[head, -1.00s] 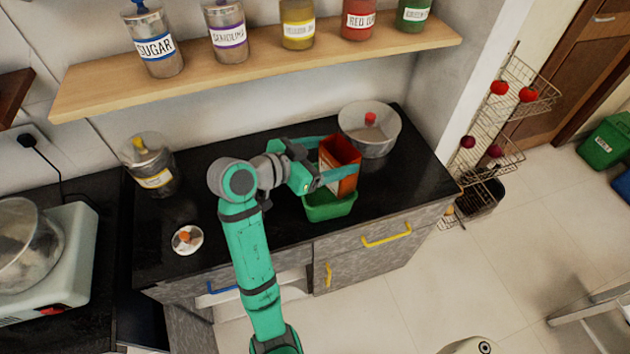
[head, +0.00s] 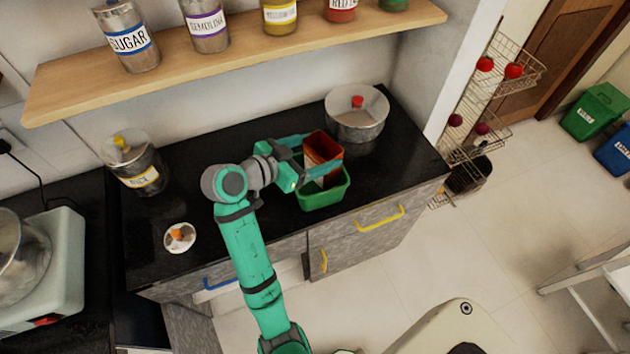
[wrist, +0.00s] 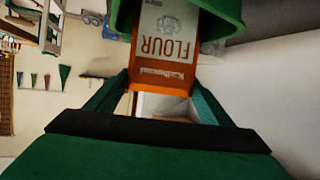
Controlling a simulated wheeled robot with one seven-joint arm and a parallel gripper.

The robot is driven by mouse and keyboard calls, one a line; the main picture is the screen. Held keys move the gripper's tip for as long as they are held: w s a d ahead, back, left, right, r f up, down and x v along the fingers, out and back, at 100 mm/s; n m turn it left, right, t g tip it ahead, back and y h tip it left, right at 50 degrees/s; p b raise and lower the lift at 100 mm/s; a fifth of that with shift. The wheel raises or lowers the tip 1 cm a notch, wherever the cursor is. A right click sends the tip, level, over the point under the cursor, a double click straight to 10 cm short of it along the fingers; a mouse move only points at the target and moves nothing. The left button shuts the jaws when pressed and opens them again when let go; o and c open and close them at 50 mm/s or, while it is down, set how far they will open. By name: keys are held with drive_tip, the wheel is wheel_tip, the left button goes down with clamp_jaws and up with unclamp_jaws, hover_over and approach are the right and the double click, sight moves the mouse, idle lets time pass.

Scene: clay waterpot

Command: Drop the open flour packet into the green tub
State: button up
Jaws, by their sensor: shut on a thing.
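The open flour packet (head: 321,147), orange with a white panel lettered FLOUR, stands roughly upright with its open top up. My gripper (head: 324,153) is shut on it, one finger on each side. The green tub (head: 324,201) sits on the black counter below. The packet's lower part appears within the tub's rim; whether it touches the floor is hidden. In the wrist view the packet (wrist: 166,48) lies between my fingers, and its far end passes inside the tub's green wall (wrist: 226,18).
A steel pot (head: 357,118) with a red-knobbed lid stands behind the tub on the counter (head: 215,165). A rice jar (head: 137,168) and a small white dish (head: 179,238) are to the left. A shelf (head: 245,55) with several jars hangs above.

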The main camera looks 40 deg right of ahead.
drive_tip(key=shift+f, duration=0.15)
drive_tip(key=o, duration=1.8)
drive_tip(key=shift+c, duration=0.2)
drive_tip(key=v, duration=1)
drive_tip(key=shift+a, duration=0.35)
drive_tip(key=shift+s, duration=0.1)
